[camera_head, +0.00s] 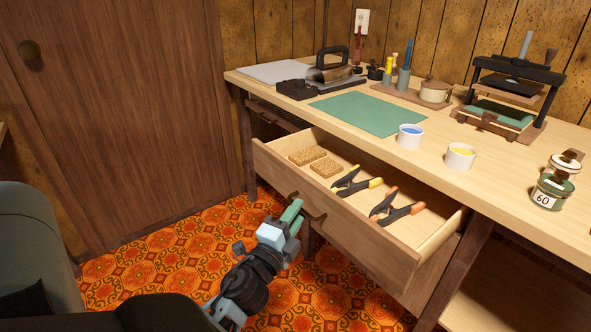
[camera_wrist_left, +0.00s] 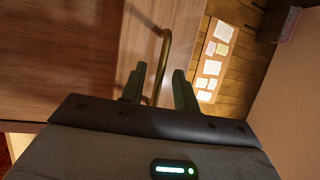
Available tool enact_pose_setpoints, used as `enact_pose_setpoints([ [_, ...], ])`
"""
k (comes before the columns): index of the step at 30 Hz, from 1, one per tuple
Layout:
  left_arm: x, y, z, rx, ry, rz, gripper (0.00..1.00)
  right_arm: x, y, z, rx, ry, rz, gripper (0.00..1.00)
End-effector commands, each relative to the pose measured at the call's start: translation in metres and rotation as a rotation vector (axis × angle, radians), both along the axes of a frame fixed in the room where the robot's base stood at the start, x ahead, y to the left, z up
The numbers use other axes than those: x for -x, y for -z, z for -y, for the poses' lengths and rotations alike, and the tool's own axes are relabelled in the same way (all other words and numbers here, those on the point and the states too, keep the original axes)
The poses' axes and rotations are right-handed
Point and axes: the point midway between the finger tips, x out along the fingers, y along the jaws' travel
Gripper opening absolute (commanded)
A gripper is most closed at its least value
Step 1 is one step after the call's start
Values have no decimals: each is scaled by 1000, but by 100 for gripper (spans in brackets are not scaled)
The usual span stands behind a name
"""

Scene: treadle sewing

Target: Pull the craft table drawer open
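The craft table (camera_head: 476,178) has a light wood top. Its drawer (camera_head: 345,215) stands pulled well out, with the inside showing. Two tan blocks (camera_head: 308,155) and two spring clamps (camera_head: 398,208) lie in it. A curved brass handle (camera_head: 316,217) is on the drawer front. My left gripper (camera_head: 294,213) is at this handle. In the left wrist view, the handle (camera_wrist_left: 162,60) passes between the two green fingers of my left gripper (camera_wrist_left: 158,88), with a small gap on each side. The fingers look apart, not closed on it. My right gripper is not in view.
A brown wooden door (camera_head: 120,110) stands at the left. Patterned orange floor (camera_head: 185,250) is clear before the drawer.

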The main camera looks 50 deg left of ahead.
Motion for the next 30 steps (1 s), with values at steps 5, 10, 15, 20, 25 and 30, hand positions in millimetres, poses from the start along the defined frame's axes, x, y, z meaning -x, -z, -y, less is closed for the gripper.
enact_pose_setpoints([
  [5, 0, 0, 0, 0, -1, 0, 31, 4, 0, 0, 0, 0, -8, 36],
  [10, 10, 3, 3, 3, -1, -1, 31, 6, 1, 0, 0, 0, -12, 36],
  [15, 36, 8, 12, 3, -2, -2, 31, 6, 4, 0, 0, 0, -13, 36],
  [20, 58, 12, 19, 4, -1, -1, 31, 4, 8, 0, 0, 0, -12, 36],
  [25, 71, 13, 23, 0, -1, -1, 31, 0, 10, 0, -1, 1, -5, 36],
  [30, 73, 13, 24, -1, -1, 0, 31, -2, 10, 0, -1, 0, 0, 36],
])
